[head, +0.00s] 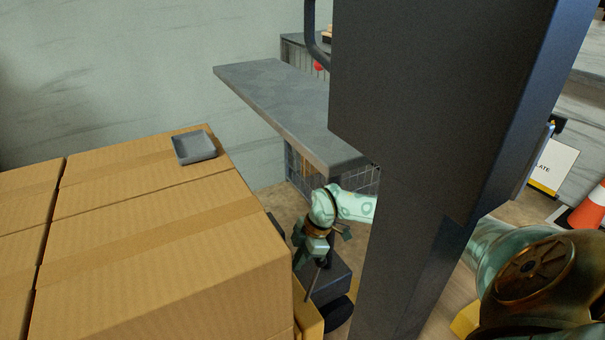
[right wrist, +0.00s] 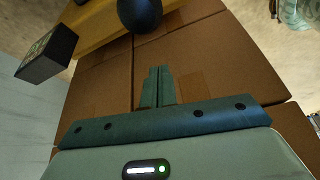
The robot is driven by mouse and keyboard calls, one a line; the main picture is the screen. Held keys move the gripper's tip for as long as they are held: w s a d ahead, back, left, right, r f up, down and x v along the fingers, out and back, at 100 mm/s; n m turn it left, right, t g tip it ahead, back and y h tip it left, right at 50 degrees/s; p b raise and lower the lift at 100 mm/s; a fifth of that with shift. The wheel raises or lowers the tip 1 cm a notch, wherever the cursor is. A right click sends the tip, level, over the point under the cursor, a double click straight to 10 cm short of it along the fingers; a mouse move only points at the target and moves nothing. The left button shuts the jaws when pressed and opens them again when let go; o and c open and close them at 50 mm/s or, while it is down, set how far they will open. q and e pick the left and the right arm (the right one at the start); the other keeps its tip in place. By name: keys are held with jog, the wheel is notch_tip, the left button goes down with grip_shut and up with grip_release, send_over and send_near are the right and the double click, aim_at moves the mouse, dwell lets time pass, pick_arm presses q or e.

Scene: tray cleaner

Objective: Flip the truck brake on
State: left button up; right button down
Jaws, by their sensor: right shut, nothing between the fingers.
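In the head view, a truck with a dark body (head: 332,281) and a yellow part (head: 310,322) stands on the floor at the right end of the cardboard boxes. No brake can be clearly picked out on it. My right gripper (head: 300,257) is over the truck, close to the boxes' edge. In the right wrist view, my right gripper (right wrist: 158,72) is shut and empty, its fingers seen against cardboard. Past its tips are a black round part (right wrist: 140,13) and a yellow bar (right wrist: 104,30). My left gripper is not in view.
Cardboard boxes (head: 170,235) fill the left, with a small grey tray (head: 194,147) on top. A grey shelf (head: 285,100) lies behind. A dark column (head: 420,190) blocks the middle. A black box (right wrist: 48,55) shows at left in the wrist view. A cone (head: 590,208) stands right.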

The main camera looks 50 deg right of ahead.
pick_arm(q)
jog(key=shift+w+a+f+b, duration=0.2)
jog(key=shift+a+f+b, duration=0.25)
jog(key=shift+b, duration=0.05)
pick_arm(e)
jog(key=shift+s+d+f, duration=0.1)
jog(key=shift+s+d, duration=0.35)
jog(key=shift+d, duration=0.4)
jog(key=shift+s+d+f, duration=0.1)
jog(key=shift+s+d, duration=0.35)
jog(key=shift+d, duration=0.4)
jog(key=shift+d, duration=0.1)
